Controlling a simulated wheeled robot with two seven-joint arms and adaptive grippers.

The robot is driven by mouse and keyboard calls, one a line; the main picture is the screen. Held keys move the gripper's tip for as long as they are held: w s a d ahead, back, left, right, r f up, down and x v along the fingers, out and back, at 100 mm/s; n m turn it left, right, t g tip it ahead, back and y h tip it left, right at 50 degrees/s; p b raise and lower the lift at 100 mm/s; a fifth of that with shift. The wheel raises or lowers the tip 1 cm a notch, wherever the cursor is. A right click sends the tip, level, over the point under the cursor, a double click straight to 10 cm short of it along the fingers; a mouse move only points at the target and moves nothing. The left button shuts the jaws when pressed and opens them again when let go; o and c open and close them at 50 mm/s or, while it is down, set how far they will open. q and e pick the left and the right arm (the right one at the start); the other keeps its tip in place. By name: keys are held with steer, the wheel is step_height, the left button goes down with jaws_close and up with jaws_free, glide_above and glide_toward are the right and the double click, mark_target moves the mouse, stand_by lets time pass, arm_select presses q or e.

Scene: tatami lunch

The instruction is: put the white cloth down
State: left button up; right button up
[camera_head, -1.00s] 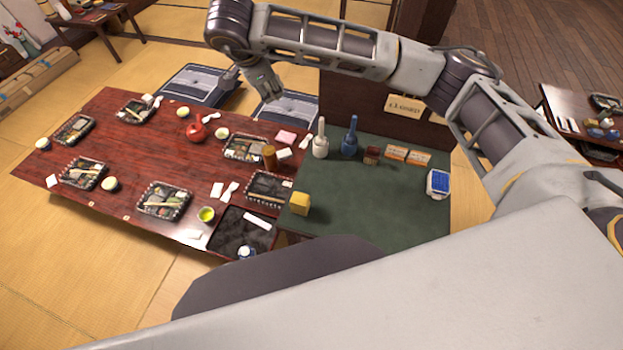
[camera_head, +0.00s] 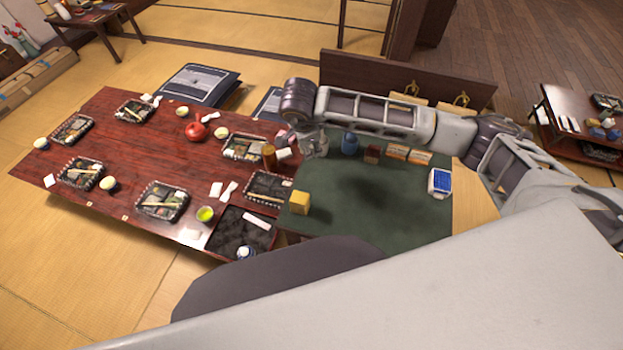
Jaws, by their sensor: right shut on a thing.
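My right gripper (camera_head: 314,150) hangs at the back left of the green-topped stand (camera_head: 390,215), where it meets the red table. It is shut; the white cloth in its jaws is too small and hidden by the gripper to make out. The gripper and wrist cover the white bottle's place. My left gripper is not in view.
A blue bottle (camera_head: 350,143), a brown box (camera_head: 372,153), small cartons (camera_head: 396,152) and a blue-and-white box (camera_head: 440,182) stand on the green top. A yellow block (camera_head: 300,202) sits at its left edge. The middle is clear. The red table (camera_head: 125,155) holds several bento trays.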

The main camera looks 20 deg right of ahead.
steer(key=f, duration=0.1)
steer(key=s+d, duration=0.1)
steer(key=f, duration=0.1)
steer(key=shift+s+d+f+g+y, duration=0.25)
steer(key=shift+d+f+g+y, duration=0.05)
steer(key=shift+d+f+g, duration=0.1)
steer(key=shift+f, duration=0.1)
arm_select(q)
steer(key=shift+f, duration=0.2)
arm_select(e)
steer(key=shift+w+a+r+n+g+y, duration=0.15)
steer(key=shift+a+r+n+g+y, duration=0.15)
steer(key=shift+g, duration=0.35)
steer(key=shift+w+a+r+n+g+y, duration=0.2)
steer(key=shift+a+n+g+y, duration=0.15)
steer(key=shift+g, duration=0.3)
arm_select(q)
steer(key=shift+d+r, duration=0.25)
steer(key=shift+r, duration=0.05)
arm_select(e)
step_height(320, 180, down, 5)
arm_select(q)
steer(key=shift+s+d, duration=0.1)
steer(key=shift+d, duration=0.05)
